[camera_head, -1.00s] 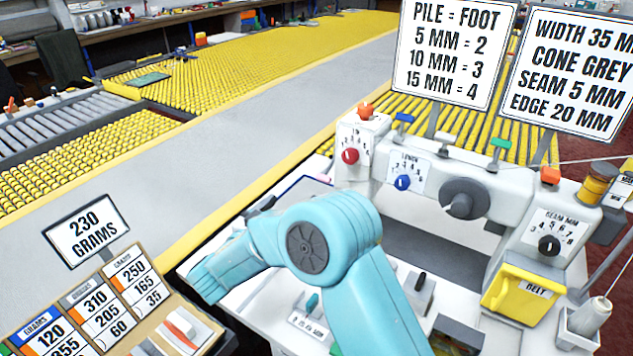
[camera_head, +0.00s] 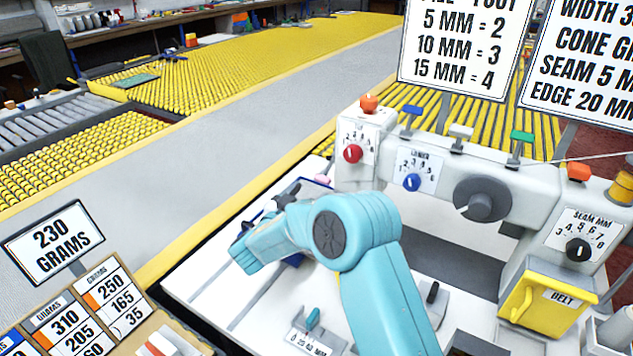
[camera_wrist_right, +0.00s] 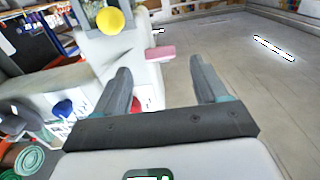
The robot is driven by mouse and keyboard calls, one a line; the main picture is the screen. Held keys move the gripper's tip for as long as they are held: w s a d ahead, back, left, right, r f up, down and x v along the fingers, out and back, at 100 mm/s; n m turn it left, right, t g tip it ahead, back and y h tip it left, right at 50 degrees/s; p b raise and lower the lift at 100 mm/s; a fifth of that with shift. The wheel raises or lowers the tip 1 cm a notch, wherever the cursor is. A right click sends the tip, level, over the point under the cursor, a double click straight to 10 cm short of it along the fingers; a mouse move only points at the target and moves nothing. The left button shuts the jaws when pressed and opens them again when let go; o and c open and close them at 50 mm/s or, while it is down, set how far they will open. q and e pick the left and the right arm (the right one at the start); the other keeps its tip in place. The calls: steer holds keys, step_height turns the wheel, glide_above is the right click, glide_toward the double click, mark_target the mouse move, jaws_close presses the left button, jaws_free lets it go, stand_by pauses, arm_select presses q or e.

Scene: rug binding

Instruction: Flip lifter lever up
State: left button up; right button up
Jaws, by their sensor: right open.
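My right gripper (camera_head: 280,202) is beside the left end of the white sewing machine (camera_head: 450,175), partly hidden by my teal forearm. In the right wrist view its two grey fingers (camera_wrist_right: 164,82) are apart with nothing between them. A pink tab (camera_wrist_right: 153,53) sticks out sideways from the white machine body, beyond the fingers and between their lines. It looks like the lifter lever, roughly level. In the head view a small reddish piece (camera_head: 322,180) shows at the machine's left end, just right of the gripper. The tab and the gripper appear apart. My left gripper is not in view.
The machine carries a red dial (camera_head: 353,154), a blue dial (camera_head: 412,182), a black handwheel (camera_head: 483,199) and a yellow belt cover (camera_head: 545,305). A small teal lever (camera_head: 313,318) stands on the white bed. A weight sign (camera_head: 54,240) stands at left. Grey floor lies left.

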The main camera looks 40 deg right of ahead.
mark_target(321, 182)
steer(key=x, duration=0.4)
steer(key=shift+s+d, duration=0.1)
steer(key=shift+d, duration=0.1)
steer(key=shift+d+p, duration=0.25)
steer(key=shift+p, duration=0.05)
